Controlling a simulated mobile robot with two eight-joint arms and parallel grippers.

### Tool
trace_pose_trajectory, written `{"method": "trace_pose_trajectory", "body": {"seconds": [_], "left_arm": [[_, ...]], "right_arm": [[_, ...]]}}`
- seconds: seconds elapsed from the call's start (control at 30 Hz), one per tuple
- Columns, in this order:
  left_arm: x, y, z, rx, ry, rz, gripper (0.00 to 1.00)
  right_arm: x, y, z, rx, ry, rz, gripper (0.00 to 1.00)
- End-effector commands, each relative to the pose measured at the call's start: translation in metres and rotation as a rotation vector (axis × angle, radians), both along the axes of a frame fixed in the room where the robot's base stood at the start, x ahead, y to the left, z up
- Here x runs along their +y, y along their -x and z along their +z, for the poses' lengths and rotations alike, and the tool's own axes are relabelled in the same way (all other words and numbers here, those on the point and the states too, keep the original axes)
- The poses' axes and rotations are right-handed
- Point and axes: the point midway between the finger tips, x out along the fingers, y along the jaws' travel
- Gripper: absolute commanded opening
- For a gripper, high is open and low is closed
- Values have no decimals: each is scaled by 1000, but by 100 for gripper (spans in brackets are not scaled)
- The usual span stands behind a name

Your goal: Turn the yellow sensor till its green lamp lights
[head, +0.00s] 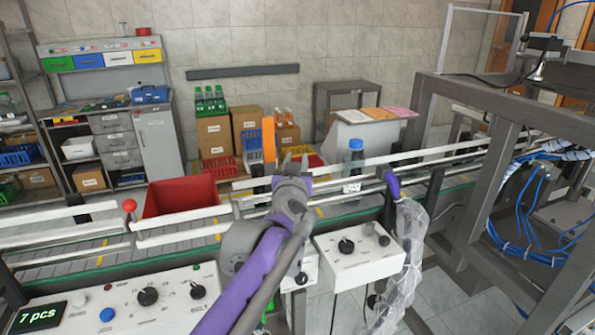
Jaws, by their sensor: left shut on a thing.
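My left gripper (291,166) reaches over the near rail of the conveyor, roughly in the middle of the head view. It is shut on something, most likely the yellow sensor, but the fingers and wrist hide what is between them. An upright orange-yellow piece (268,138) with a dark lower part stands just left of the fingertips. I cannot tell whether it is part of the sensor. No lit green lamp shows there. My right gripper is not in view.
A bottle with a blue cap (355,157) stands on the conveyor (95,255) to the right. A red bin (182,196) and a red ball knob (129,205) are on the left. A white knob box (345,262) and a panel reading "7 pcs" (40,316) stand in front.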

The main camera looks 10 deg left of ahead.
Motion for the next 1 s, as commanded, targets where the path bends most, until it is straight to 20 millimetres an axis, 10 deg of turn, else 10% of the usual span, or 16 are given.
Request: {"method": "trace_pose_trajectory", "body": {"seconds": [0.67,0.7,0.83,1.0], "left_arm": [[5,2,-1,8,1,189,0],[5,2,-1,8,1,189,41],[5,2,-1,8,1,189,64],[5,2,-1,8,1,189,64]], "right_arm": [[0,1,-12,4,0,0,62],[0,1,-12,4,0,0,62],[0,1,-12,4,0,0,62],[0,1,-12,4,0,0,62]]}}
